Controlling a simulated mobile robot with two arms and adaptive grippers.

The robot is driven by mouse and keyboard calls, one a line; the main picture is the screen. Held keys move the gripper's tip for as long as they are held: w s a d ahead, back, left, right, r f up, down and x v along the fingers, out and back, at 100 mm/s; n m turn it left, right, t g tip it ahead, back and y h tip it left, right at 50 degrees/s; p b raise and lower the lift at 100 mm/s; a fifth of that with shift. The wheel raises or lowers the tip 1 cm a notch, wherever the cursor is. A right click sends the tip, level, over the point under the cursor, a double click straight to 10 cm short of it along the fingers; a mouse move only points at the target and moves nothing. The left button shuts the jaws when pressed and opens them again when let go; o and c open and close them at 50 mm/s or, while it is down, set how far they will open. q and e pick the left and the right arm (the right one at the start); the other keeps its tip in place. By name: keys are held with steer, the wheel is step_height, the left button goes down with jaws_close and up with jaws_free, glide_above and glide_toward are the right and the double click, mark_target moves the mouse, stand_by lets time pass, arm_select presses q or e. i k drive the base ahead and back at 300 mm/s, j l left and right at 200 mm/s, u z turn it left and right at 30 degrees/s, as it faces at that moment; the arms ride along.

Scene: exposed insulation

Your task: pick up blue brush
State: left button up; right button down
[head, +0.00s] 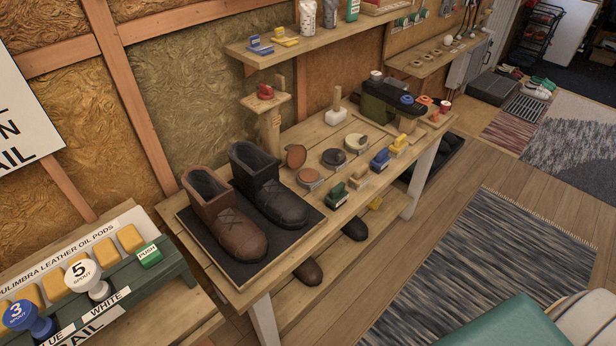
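A small brush with a blue top (381,158) sits on the wooden workbench (330,215), right of the middle. It stands in a row of brushes, between a yellow-topped brush (399,144) and a wooden-topped brush (359,177). A green-topped brush (336,195) is at the near end of that row. Another blue-topped item (261,46) lies on the upper wall shelf beside a yellow one. Neither of my grippers shows in the head view.
A brown boot (222,215) and a black boot (268,187) stand on a dark mat at the bench's left end. Open round tins (333,157) lie behind the brush row. Floor with a grey rug (480,275) is open to the right. A teal padded surface (505,325) fills the lower right.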

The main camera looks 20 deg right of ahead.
mark_target(379, 164)
steer(key=z, duration=1.25)
